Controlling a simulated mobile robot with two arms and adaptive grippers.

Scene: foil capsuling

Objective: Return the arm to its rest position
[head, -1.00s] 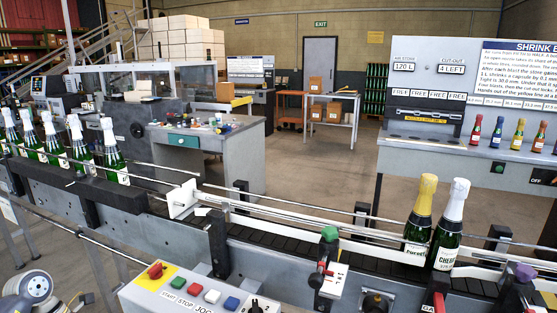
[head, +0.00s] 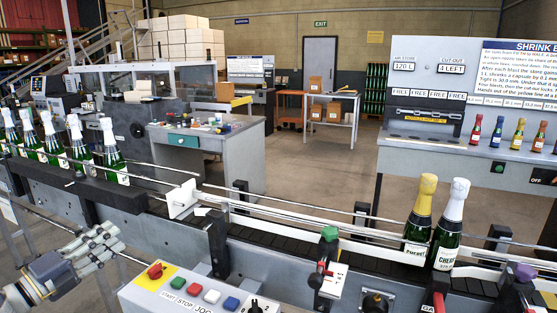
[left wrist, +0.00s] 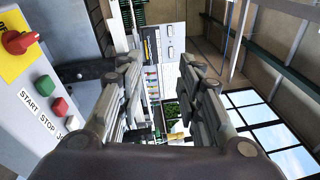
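My left gripper (head: 100,243) is at the lower left of the head view, in front of the conveyor and left of the control panel. Its fingers point away from me, up and to the right. In the left wrist view my left gripper (left wrist: 160,72) has its two fingers apart with nothing between them. It holds nothing and touches nothing that I can see. My right gripper is in neither view.
The control panel (head: 185,303) with a red knob and coloured buttons is right of the gripper. A conveyor (head: 290,247) runs behind it. A gold-capped bottle (head: 418,220) and a white-capped bottle (head: 447,228) stand on it at right. Several white-capped bottles stand at left.

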